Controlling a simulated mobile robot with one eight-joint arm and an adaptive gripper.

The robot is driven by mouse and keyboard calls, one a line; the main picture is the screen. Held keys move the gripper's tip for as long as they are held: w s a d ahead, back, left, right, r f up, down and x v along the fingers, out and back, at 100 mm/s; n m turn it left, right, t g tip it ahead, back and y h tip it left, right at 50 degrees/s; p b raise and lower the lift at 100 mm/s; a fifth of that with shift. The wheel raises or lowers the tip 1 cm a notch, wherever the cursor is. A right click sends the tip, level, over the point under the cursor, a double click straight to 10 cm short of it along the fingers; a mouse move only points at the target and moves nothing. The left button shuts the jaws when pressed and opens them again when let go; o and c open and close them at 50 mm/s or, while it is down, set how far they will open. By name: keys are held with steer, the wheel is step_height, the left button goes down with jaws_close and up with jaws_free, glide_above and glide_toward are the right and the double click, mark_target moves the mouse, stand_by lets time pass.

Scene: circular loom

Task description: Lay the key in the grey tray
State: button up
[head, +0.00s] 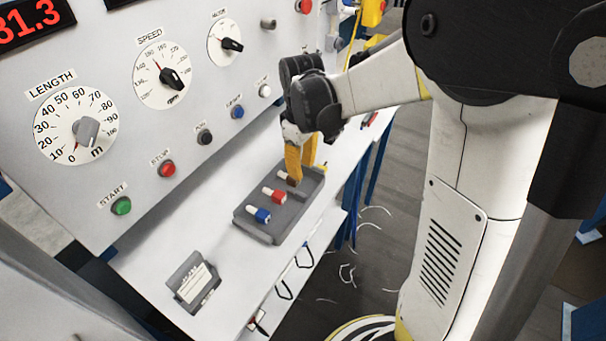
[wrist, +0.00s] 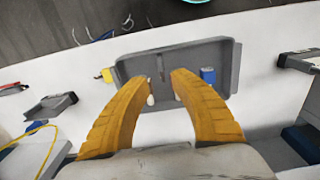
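The grey tray (head: 263,235) lies on the white ledge below the panel; it also shows in the wrist view (wrist: 228,83). A blue piece (head: 262,215) and a red piece (head: 279,196), both white-tipped, lie in it. A small brown piece (head: 291,181) shows at its far part, just below my fingers. My gripper (wrist: 152,74) has two orange fingers, spread apart over the tray. A thin dark upright shape (wrist: 161,66) shows between them against the tray; I cannot tell whether it is the key. No key is clearly recognisable, and the fingers hide part of the tray.
A yellow piece (wrist: 106,75) is just outside the tray's end. The panel with dials and buttons, such as the green start button (head: 121,206), rises behind.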

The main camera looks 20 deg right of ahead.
steer(key=s+a+r+m+t, duration=0.2)
steer(key=s+r+m+t, duration=0.5)
steer(key=s+r, duration=0.3)
steer(key=s, duration=0.4)
steer(key=shift+s+a+r, duration=0.15)
steer(key=shift+s+a, duration=0.05)
steer(key=shift+s, duration=0.1)
